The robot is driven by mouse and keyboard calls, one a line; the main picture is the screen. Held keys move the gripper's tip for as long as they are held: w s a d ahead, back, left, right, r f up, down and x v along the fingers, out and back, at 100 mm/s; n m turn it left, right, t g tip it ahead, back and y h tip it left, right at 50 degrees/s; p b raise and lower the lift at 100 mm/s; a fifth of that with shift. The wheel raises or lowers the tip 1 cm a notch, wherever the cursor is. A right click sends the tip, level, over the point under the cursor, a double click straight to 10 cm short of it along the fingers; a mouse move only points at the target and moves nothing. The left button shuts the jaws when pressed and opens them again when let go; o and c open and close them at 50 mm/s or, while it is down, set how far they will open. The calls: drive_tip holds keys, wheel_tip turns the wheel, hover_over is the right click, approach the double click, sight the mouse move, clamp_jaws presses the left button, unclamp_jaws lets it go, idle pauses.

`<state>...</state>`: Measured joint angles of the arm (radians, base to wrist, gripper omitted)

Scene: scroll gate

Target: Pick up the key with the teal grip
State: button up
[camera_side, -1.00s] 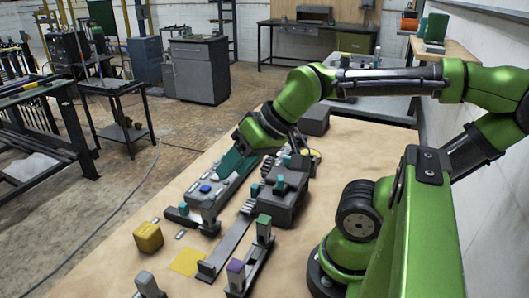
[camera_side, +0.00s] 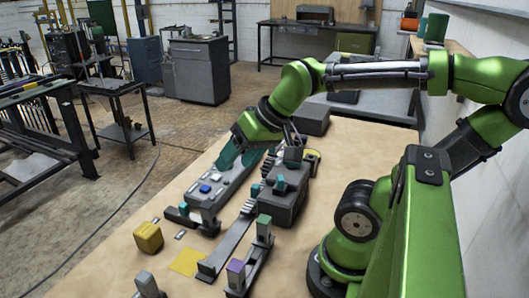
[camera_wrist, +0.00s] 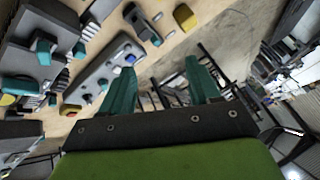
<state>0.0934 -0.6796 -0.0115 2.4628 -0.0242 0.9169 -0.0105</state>
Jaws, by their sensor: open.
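My gripper (camera_side: 237,158) hangs over the far end of the long grey panel, its two teal fingers apart. In the wrist view my gripper (camera_wrist: 160,68) is open with nothing between the fingertips. Several small teal pieces show: one (camera_side: 279,183) on the dark grey block, one (camera_side: 255,189) beside that block, and one (camera_side: 183,209) at the near end of the long grey panel (camera_side: 228,178). I cannot tell which of them is the key's teal grip. The gripper is left of and beyond the dark grey block (camera_side: 286,207), apart from these pieces.
A rack in front holds upright pieces with green (camera_side: 264,219) and purple (camera_side: 235,266) tops. A yellow block (camera_side: 148,237), a yellow square (camera_side: 188,262) and a grey upright piece (camera_side: 147,283) are at the near left. The table's left side is mostly clear.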

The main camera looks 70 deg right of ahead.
drive_tip(key=d+r+n+g+h, duration=0.1)
drive_tip(key=d+n+g+h, duration=0.2)
drive_tip(key=d, duration=0.7)
drive_tip(key=n+g+y, duration=0.2)
drive_tip(key=n+g, duration=0.2)
drive_tip(key=n, duration=0.4)
hover_over(282, 177)
drive_tip(key=f, duration=0.8)
drive_tip(key=shift+s+a, duration=0.15)
drive_tip(key=shift+a, duration=0.15)
drive_tip(key=f, duration=0.6)
drive_tip(key=shift+d+f, duration=0.15)
drive_tip(key=shift+d, duration=0.2)
clamp_jaws()
